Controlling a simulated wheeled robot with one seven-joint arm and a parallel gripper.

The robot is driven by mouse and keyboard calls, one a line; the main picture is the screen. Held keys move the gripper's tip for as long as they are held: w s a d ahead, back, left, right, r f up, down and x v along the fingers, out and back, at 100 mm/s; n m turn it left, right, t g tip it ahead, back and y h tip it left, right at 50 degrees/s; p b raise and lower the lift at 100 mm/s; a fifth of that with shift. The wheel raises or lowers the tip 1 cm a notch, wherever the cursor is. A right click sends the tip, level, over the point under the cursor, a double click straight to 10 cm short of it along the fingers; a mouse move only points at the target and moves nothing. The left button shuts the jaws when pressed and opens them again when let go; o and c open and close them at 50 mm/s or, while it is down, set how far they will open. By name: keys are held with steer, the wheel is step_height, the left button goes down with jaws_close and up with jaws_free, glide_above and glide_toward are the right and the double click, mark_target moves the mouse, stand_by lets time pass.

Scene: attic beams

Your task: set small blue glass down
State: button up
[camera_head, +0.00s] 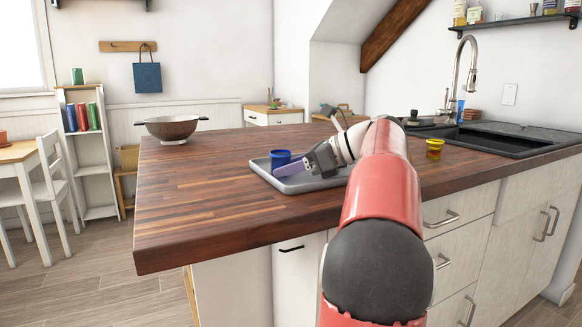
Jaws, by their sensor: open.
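The small blue glass (280,158) stands upright on the grey tray (312,184), at the tray's far left part. My gripper (287,170) is open at the end of my red and white arm. Its fingers are low over the tray, close to the near right side of the glass. A purple-grey finger covers the lower part of the glass. I cannot tell whether a finger touches it.
The tray lies on the wooden counter (200,195). A grey colander (172,128) stands at the counter's back left. The left counter top is clear.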

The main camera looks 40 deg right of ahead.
steer(key=shift+s+d+r, duration=0.2)
steer(key=shift+s+r, duration=0.1)
steer(key=shift+r, duration=0.05)
steer(key=p+v, duration=0.2)
steer(key=v, duration=0.9)
steer(key=shift+s+d+f+p, duration=0.1)
steer(key=shift+p, duration=0.25)
